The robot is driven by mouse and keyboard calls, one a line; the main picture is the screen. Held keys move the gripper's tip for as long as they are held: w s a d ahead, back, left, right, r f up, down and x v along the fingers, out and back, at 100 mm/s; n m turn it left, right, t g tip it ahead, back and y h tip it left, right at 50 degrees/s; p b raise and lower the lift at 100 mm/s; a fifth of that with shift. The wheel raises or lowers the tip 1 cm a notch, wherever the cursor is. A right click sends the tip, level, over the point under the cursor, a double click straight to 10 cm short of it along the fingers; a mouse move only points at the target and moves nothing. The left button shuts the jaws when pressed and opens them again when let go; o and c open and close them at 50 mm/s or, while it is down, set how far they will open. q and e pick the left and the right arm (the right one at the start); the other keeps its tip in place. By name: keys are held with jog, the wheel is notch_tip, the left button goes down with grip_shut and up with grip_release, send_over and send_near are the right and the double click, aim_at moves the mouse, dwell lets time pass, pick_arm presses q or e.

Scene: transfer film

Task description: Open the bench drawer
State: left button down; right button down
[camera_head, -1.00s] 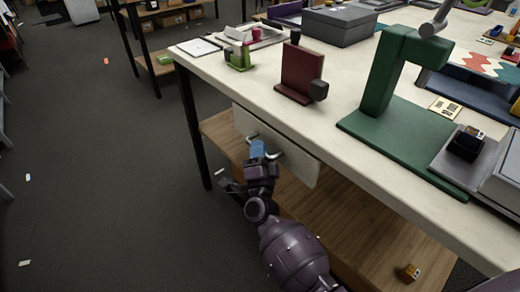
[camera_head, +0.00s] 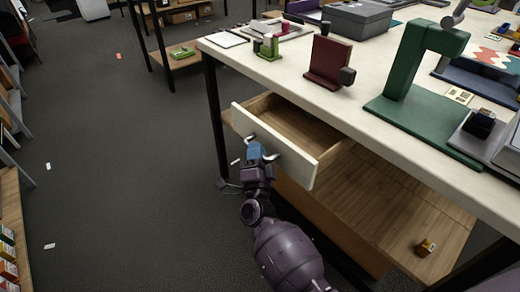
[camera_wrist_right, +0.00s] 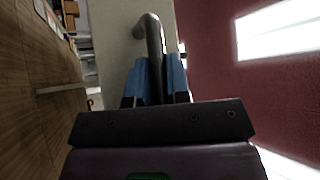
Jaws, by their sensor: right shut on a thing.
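The bench drawer (camera_head: 272,146) is pulled partly out from under the white bench top, and its bare wooden inside shows. A metal bar handle (camera_head: 270,152) is on its white front. My right gripper (camera_head: 257,152) is shut on the handle at the drawer front. In the right wrist view the handle (camera_wrist_right: 151,38) runs between the blue fingers (camera_wrist_right: 160,78), with the pale drawer front (camera_wrist_right: 117,48) behind it. My left gripper is not in view.
A green stand (camera_head: 420,85), a maroon block (camera_head: 328,60) and a grey box (camera_head: 355,18) stand on the bench top. A wooden shelf (camera_head: 375,205) below holds a small orange item (camera_head: 425,247). The dark floor (camera_head: 130,170) left of the bench is mostly clear.

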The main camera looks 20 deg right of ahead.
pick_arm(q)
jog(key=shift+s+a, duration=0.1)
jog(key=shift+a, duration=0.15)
pick_arm(e)
jog(key=shift+s+a, duration=0.3)
jog(key=shift+a, duration=0.5)
jog(key=shift+s+a, duration=0.3)
jog(key=shift+a, duration=0.45)
jog(key=shift+f, duration=0.1)
jog(key=c, duration=1.4)
grip_release()
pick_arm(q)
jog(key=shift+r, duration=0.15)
pick_arm(e)
jog(key=shift+v, duration=3.7)
